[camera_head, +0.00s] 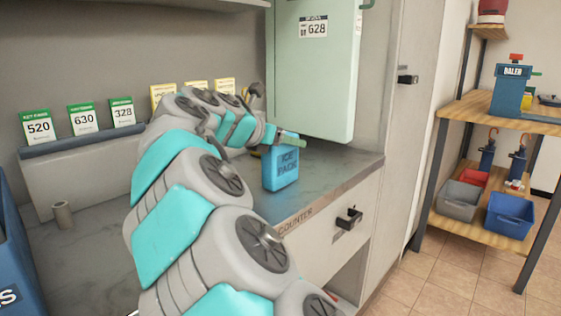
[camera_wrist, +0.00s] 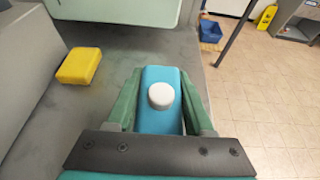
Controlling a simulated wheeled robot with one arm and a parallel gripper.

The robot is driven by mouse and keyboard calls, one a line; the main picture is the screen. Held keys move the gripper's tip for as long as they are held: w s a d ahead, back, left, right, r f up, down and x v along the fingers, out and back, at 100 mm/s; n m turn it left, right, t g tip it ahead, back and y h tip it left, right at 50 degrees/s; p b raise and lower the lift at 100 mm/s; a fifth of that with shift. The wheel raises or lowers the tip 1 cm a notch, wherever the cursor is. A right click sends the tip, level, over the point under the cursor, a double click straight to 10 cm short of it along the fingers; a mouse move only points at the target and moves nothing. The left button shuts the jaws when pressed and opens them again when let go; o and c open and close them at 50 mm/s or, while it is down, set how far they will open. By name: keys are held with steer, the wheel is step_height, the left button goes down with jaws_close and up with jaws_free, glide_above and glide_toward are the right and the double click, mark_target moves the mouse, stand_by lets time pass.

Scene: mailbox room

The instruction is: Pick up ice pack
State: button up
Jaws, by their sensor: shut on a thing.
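In the wrist view the ice pack (camera_wrist: 160,119) shows from above, with a round white cap on top. My gripper (camera_head: 287,141) reaches it from the left and above. In the wrist view the two green fingers of my gripper (camera_wrist: 160,100) are shut on the ice pack, one on each side. Whether its base touches the counter I cannot tell.
A yellow block (camera_wrist: 79,66) lies on the counter (camera_head: 335,165) left of the ice pack in the wrist view. The pale green door (camera_head: 318,85) hangs close behind. A row of cards (camera_head: 84,121) stands at the left. A shelf (camera_head: 480,205) with bins is at the right.

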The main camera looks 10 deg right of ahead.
jaws_close()
steer(key=shift+r, duration=0.1)
